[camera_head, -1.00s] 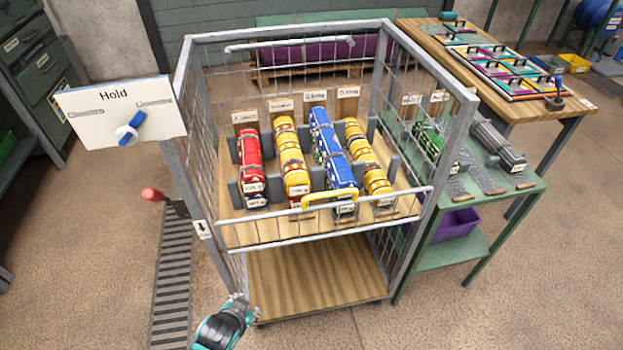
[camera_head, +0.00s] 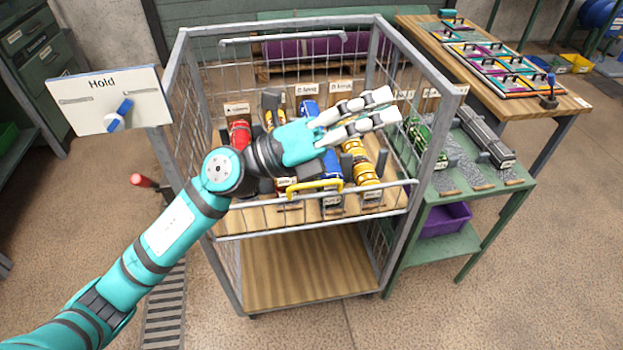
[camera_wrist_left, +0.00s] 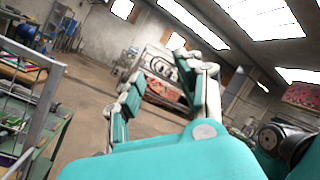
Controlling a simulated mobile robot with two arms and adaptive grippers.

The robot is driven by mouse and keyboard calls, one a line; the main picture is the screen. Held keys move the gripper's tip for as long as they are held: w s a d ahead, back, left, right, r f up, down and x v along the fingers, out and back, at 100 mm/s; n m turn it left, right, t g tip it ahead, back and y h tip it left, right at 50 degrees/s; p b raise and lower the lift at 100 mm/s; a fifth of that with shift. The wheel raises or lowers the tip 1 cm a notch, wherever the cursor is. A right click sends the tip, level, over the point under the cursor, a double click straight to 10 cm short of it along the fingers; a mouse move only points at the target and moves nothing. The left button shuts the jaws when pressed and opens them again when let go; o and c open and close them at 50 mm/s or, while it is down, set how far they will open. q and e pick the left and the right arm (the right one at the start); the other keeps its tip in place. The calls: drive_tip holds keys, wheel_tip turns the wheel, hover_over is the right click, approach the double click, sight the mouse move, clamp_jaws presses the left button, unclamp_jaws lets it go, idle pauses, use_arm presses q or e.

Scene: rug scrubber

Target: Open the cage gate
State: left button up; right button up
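The wire cage cart has a low front gate (camera_head: 250,225) of grey mesh with a yellow handle (camera_head: 315,186) at its top middle. The gate stands upright across the front. My left gripper (camera_head: 388,106) is above and behind the gate's top bar in the head view, pointing right, with its two fingers apart and nothing between them. It does not touch the yellow handle. The fingers also show apart in the left wrist view (camera_wrist_left: 160,95). My left arm hides part of the cage's contents. My right gripper is not in view.
Red, blue and yellow model trains (camera_head: 362,165) stand on the cage shelf. A "Hold" board (camera_head: 110,97) with a blue knob and a red lever (camera_head: 141,181) are at the left. A green side table (camera_head: 480,195) stands close at the right. Floor in front is clear.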

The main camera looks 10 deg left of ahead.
use_arm(q)
wheel_tip(320, 180, down, 3)
drive_tip(key=s+d+m+g+y, duration=0.1)
drive_tip(key=d+m+g+y, duration=0.1)
drive_tip(key=m+g+y, duration=0.3)
drive_tip(key=m+t+y, duration=0.3)
drive_tip(key=m+y, duration=0.1)
drive_tip(key=y, duration=0.9)
approach(314, 183)
drive_tip(key=p+x, duration=0.2)
drive_tip(key=x, duration=0.6)
drive_tip(key=shift+f, duration=0.15)
clamp_jaws()
